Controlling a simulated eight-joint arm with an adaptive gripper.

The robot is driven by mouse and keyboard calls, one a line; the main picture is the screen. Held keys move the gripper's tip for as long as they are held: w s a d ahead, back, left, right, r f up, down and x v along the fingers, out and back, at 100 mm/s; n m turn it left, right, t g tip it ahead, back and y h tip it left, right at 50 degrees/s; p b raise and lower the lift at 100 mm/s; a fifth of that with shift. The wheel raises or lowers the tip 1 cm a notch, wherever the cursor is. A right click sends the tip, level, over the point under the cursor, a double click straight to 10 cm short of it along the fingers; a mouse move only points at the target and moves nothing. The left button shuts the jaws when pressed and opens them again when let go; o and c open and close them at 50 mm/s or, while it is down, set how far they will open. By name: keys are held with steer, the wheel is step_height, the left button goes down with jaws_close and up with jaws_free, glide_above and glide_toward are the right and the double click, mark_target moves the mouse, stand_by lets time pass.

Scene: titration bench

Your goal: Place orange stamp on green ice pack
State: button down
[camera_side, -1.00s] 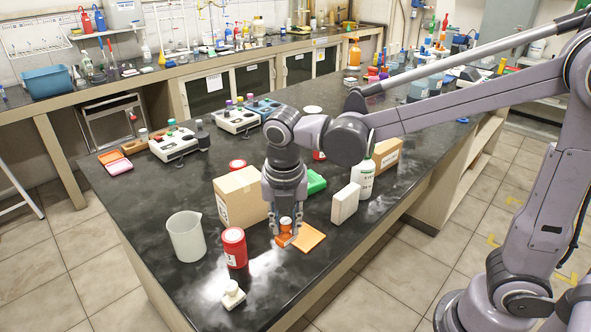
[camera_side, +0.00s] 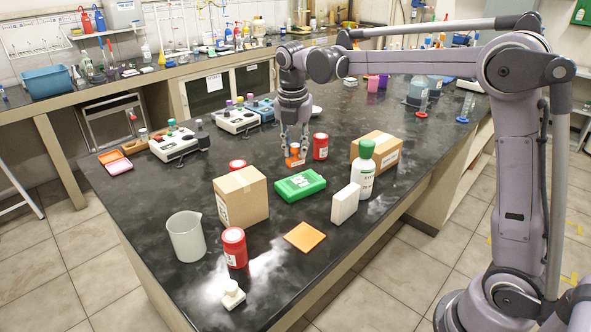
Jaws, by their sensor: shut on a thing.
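My gripper (camera_side: 294,148) is shut on the orange stamp (camera_side: 294,161), which hangs upright from its fingertips. In the picture the stamp is just above the far edge of the green ice pack (camera_side: 300,186). I cannot tell its exact height or whether it is over the pack or behind it. The green ice pack lies flat on the black bench, with a white label on its upper face, and nothing rests on it.
A red can (camera_side: 320,146) stands close right of the stamp. A cardboard box (camera_side: 241,197) is left of the pack; a white block (camera_side: 345,204) and a green-capped bottle (camera_side: 364,172) are right. An orange square (camera_side: 305,237) lies in front.

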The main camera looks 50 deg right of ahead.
steer(key=w+d+m, duration=0.1)
steer(key=w+d, duration=0.3)
steer(key=d, duration=0.2)
glide_above(302, 180)
steer(key=shift+s+a+f, duration=0.1)
steer(key=shift+a+f, duration=0.05)
steer(key=shift+f, duration=1.55)
steer(key=shift+w+a+f, duration=0.1)
steer(key=shift+a+f, duration=0.05)
steer(key=shift+f, duration=1.6)
steer(key=shift+s+a+f, duration=0.1)
steer(key=shift+a+f, duration=0.05)
steer(key=shift+f, duration=1.55)
steer(key=shift+f, duration=0.1)
steer(key=c, duration=1.1)
jaws_free()
steer(key=shift+c, duration=0.2)
